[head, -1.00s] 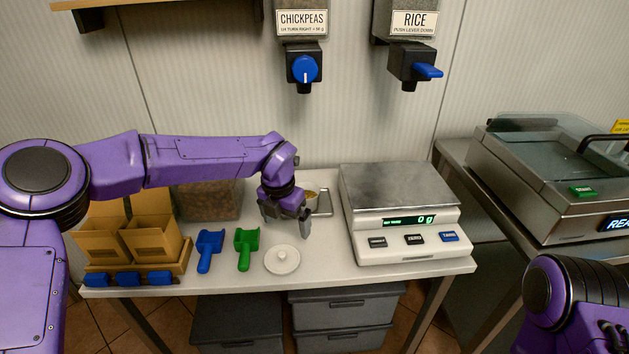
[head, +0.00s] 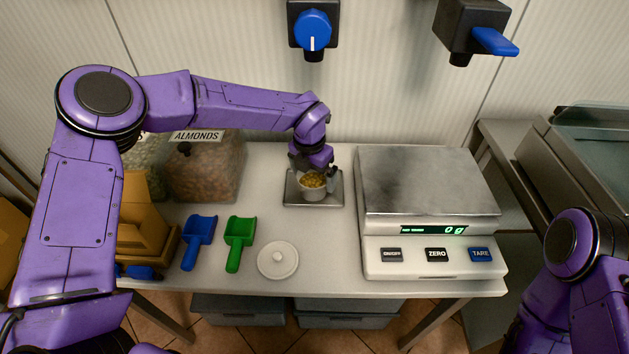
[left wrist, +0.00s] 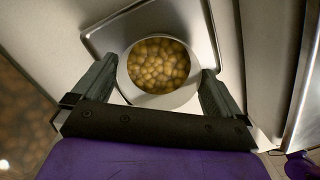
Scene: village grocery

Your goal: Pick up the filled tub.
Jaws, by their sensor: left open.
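The filled tub (head: 313,190) is a small white round tub full of yellow-brown chickpeas, standing on a metal tray (head: 333,199) under the chickpeas dispenser. In the left wrist view the tub (left wrist: 158,100) sits between the two fingers of my left gripper (left wrist: 158,88). The fingers are open, one on each side near its rim; whether they touch it I cannot tell. In the head view my left gripper (head: 314,172) is over the tub and hides part of it. My right arm shows at the lower right, but its gripper is out of view.
A scale (head: 430,235) reading 0 g stands right of the tray. A white lid (head: 278,260), a green scoop (head: 239,240) and a blue scoop (head: 199,240) lie in front on the left. An almonds bin (head: 205,170) stands behind them. The dispenser knob (head: 313,30) is above.

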